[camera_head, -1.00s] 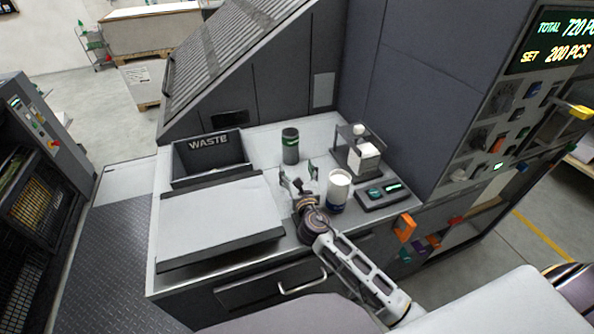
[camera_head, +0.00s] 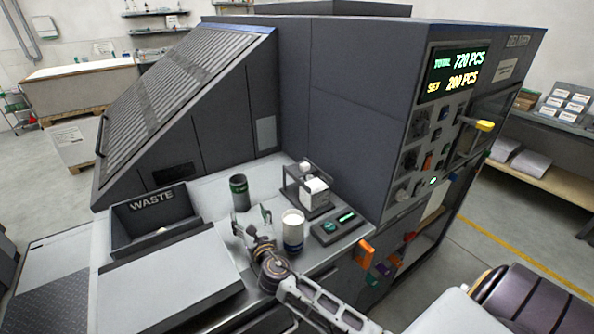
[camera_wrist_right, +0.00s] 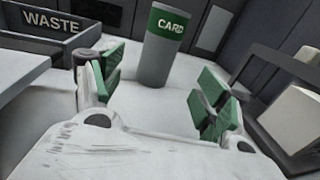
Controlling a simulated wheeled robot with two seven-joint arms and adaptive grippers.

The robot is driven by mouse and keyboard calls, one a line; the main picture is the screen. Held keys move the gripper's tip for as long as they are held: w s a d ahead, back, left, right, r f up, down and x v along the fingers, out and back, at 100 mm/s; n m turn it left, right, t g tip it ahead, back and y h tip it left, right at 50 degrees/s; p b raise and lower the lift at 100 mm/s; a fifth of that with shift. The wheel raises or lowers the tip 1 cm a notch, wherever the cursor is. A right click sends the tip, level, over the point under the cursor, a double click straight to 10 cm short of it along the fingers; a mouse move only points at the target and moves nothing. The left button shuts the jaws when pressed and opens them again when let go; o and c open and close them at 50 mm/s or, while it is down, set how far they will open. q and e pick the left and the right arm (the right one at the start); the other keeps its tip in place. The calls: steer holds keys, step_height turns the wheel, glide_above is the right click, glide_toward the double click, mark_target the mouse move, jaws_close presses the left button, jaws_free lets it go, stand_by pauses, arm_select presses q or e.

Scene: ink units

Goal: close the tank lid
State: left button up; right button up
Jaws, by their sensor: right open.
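No part in view is clearly marked as the tank or its lid. A flat light-grey panel with dark edges (camera_head: 165,280) lies level on the counter in front of the WASTE bin; I cannot tell whether it is a lid. My right gripper (camera_head: 252,222) is open and empty over the counter, just in front of a dark canister with a green band (camera_head: 239,193). In the right wrist view the canister (camera_wrist_right: 164,50) stands upright beyond and between the open green-padded fingers (camera_wrist_right: 158,92), apart from them. My left gripper is not in view.
The open WASTE bin (camera_head: 153,222) is left of the canister. A white cup with a blue band (camera_head: 292,232) stands right of my gripper. A tall grey machine (camera_head: 340,110) bounds the back.

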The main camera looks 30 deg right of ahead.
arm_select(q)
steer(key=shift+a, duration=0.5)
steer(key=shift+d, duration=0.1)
